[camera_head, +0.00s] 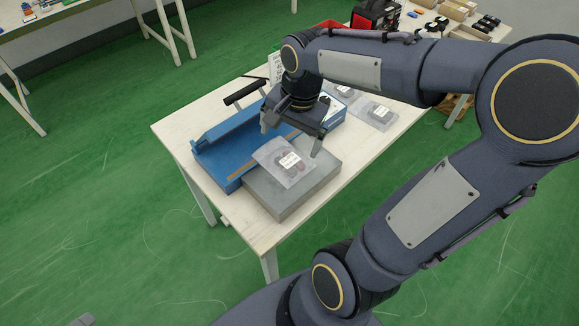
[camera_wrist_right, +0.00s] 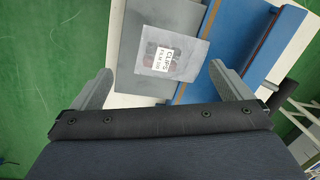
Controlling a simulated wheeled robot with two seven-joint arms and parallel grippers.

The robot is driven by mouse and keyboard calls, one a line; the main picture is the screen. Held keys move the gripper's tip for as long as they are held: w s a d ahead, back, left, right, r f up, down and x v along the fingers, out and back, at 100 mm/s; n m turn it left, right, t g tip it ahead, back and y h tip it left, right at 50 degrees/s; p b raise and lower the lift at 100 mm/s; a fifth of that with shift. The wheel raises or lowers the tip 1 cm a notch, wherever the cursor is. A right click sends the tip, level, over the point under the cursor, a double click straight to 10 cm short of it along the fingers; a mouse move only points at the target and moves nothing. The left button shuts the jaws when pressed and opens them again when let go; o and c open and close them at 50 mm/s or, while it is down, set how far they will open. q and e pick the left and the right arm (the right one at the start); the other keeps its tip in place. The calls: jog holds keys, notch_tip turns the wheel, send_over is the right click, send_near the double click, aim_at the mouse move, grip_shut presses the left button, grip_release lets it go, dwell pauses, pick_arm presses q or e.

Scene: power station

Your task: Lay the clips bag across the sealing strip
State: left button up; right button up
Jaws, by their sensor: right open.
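The clips bag (camera_head: 286,163) is a clear flat bag with a white label. It lies partly on the grey block (camera_head: 290,198) and partly over the near edge of the blue sealer (camera_head: 222,143). In the right wrist view the bag (camera_wrist_right: 172,52) covers a stretch of the brown sealing strip (camera_wrist_right: 207,18), which shows on both sides of it. My right gripper (camera_head: 291,138) is open above the sealer and bag, its fingers spread wider than the bag. Nothing shows held in it.
More clear bags (camera_head: 376,115) lie on the white table (camera_head: 178,128) to the right of the sealer. The sealer's black handle (camera_head: 245,92) stands raised at the back left.

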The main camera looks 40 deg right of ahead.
jog(key=s+a+n+t+y, duration=0.3)
jog(key=s+a+n+t, duration=0.1)
jog(key=s+a+n, duration=0.5)
jog(key=shift+s+r+n, duration=0.25)
jog(key=shift+s+n, duration=0.95)
